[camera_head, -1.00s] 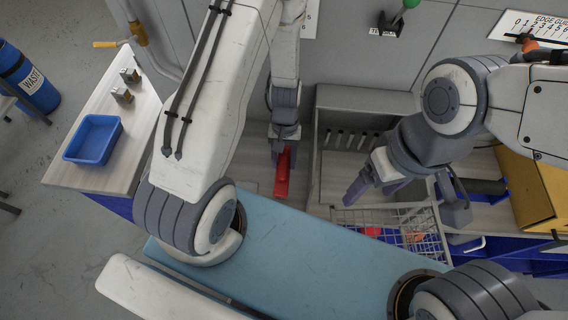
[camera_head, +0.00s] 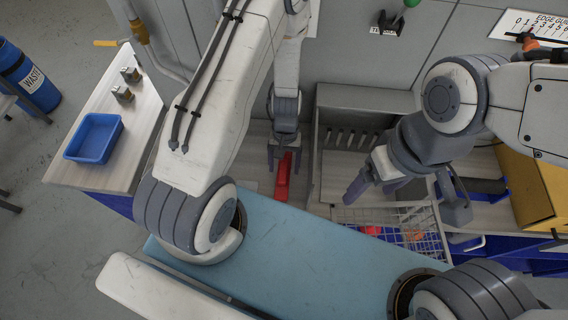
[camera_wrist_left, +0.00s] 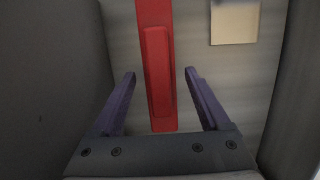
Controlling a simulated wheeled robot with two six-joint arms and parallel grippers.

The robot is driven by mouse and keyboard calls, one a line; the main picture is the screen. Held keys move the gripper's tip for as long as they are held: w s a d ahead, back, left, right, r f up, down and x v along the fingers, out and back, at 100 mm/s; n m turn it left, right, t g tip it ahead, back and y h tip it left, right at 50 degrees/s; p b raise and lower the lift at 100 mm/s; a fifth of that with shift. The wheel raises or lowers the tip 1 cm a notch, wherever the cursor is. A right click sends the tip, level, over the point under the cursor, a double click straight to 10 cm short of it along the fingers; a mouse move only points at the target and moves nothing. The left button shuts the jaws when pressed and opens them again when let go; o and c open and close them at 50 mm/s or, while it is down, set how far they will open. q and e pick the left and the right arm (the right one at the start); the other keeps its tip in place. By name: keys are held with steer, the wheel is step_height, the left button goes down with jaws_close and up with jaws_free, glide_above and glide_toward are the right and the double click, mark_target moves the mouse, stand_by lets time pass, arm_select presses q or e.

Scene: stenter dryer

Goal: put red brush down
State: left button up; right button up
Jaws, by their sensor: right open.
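The red brush (camera_head: 283,176) lies on the grey surface behind the blue-topped bench in the head view. In the left wrist view the red brush (camera_wrist_left: 157,70) runs lengthwise between the fingers, with gaps on both sides. My left gripper (camera_head: 284,158) is open just above it; its spread fingers (camera_wrist_left: 160,90) do not touch the brush. My right gripper (camera_head: 372,190) is open and empty, to the right, above the wire basket's left side. The brush's far end is hidden by the left gripper in the head view.
A wire basket (camera_head: 435,238) with red and orange items stands on the right. A grey slotted box (camera_head: 350,128) is behind. A blue tray (camera_head: 94,138) rests on the left side table. A yellow box (camera_head: 530,190) is at far right. The blue bench top (camera_head: 300,255) is clear.

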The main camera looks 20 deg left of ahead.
arm_select(q)
steer(key=shift+r, duration=0.1)
steer(key=shift+w+r, duration=0.1)
steer(key=shift+r, duration=0.15)
steer(key=b+v, duration=0.2)
steer(key=v, duration=0.8)
steer(key=shift+v, duration=0.85)
